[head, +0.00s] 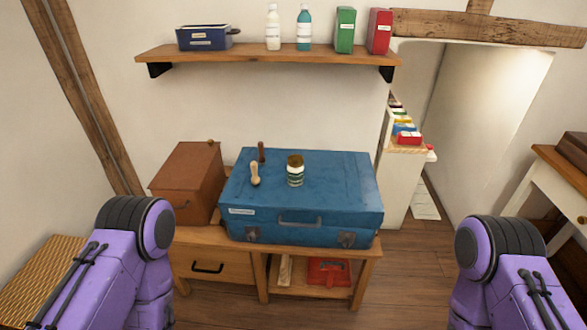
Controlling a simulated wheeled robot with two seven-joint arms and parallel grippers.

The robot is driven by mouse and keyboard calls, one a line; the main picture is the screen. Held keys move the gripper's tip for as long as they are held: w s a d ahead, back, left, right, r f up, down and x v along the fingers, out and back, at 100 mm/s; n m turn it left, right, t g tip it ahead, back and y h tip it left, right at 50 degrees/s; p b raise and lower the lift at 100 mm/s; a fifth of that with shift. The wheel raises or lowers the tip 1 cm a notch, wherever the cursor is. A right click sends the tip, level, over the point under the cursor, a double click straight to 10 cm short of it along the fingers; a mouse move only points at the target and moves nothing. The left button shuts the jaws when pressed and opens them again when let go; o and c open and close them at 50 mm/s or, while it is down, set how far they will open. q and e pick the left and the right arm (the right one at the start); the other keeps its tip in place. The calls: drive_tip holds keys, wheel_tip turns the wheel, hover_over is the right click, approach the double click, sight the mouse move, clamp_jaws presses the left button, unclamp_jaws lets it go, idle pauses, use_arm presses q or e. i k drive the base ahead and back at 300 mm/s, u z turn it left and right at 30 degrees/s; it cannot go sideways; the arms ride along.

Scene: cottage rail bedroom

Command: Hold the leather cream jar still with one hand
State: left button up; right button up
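The leather cream jar (295,173) is a small white jar with a dark green striped label and a brown-gold lid. It stands upright on top of the blue suitcase (340,190), near the middle. Nothing touches it. My two purple arms come in at the lower left and lower right of the head view. Both grippers are outside the picture, so their state is hidden.
A pale wooden-handled tool (254,174) and a dark brown one (261,152) stand left of the jar. A brown box (188,180) sits beside the suitcase on the wooden bench (225,240). A shelf (270,54) with bottles and boxes hangs above.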

sight(295, 175)
drive_tip(key=k, duration=0.5)
drive_tip(key=u, duration=1.8)
drive_tip(key=i, duration=1.3)
drive_tip(key=z, duration=2.4)
